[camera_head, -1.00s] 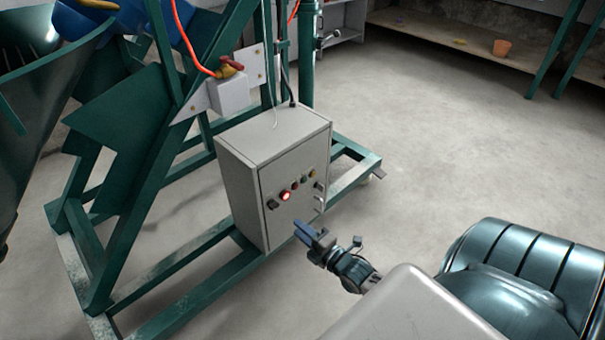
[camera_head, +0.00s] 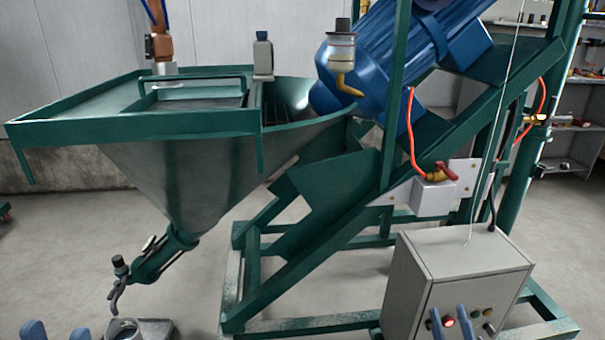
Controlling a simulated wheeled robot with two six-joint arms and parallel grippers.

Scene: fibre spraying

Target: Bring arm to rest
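My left gripper (camera_head: 57,332) shows only its two blue fingertips at the bottom left edge, apart with a gap between them. My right gripper (camera_head: 451,320) shows its two blue fingertips at the bottom right, apart and seemingly empty, in front of the grey control box (camera_head: 470,262). Whether they touch the box cannot be told. The red button (camera_head: 448,322) on the box is seen between the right fingertips. The rest of both arms is below the picture.
A green-framed hopper (camera_head: 190,185) with a lower outlet stands at the left. A blue motor (camera_head: 385,55) sits on the sloping green frame (camera_head: 300,262). A red-handled valve (camera_head: 440,172) is above the box. Bare floor (camera_head: 60,235) shows at the left.

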